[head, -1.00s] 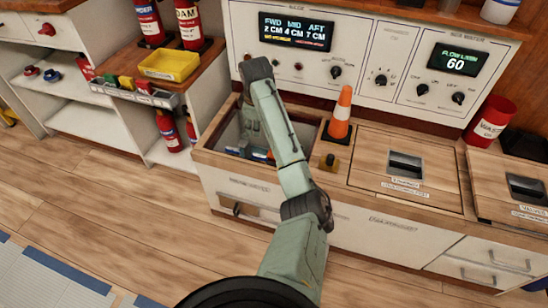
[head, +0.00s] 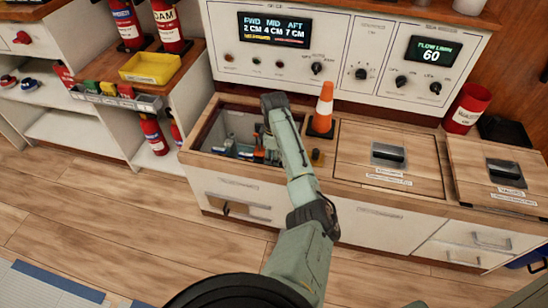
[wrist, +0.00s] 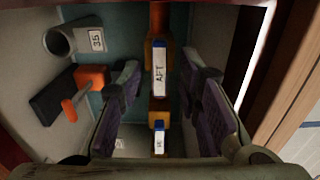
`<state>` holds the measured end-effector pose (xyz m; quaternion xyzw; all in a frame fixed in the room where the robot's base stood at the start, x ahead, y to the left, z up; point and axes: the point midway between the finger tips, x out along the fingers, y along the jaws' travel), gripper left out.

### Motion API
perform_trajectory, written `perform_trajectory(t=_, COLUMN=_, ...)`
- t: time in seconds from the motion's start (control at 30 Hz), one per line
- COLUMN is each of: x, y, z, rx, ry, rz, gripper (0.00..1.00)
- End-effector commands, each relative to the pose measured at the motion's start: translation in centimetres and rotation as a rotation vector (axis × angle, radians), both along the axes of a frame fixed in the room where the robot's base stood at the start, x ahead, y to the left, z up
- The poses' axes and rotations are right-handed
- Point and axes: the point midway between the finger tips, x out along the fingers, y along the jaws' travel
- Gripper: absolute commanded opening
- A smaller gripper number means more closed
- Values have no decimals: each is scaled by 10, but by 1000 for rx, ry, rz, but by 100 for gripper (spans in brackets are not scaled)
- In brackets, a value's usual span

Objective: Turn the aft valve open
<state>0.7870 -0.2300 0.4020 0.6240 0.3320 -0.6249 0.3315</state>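The aft valve, a part with a white label reading AFT (wrist: 160,70) and blue edges, sits on an orange and brown fitting in the middle of the wrist view. My gripper (wrist: 165,85) is open, with one purple-padded finger on each side of the label. Gaps show between the fingers and the label. A second, smaller blue-and-white label (wrist: 159,140) is below it, too small to read. In the head view my arm reaches into the open compartment (head: 205,122) in the counter, and the gripper there is mostly hidden.
The compartment walls are close. An orange cone (head: 323,110) stands on the counter right of my arm. The display (head: 275,29) reads FWD 2, MID 4, AFT 7 CM.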

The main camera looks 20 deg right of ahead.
Motion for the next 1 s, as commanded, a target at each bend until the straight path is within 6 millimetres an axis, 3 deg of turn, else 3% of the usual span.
perform_trajectory(t=0.33, x=0, y=0, z=-4, rx=0, ry=-1, rz=0, gripper=32)
perform_trajectory(t=0.8, x=0, y=0, z=-4, rx=0, ry=-1, rz=0, gripper=0)
perform_trajectory(t=1.0, x=0, y=0, z=-4, rx=-1, ry=-1, rz=0, gripper=0)
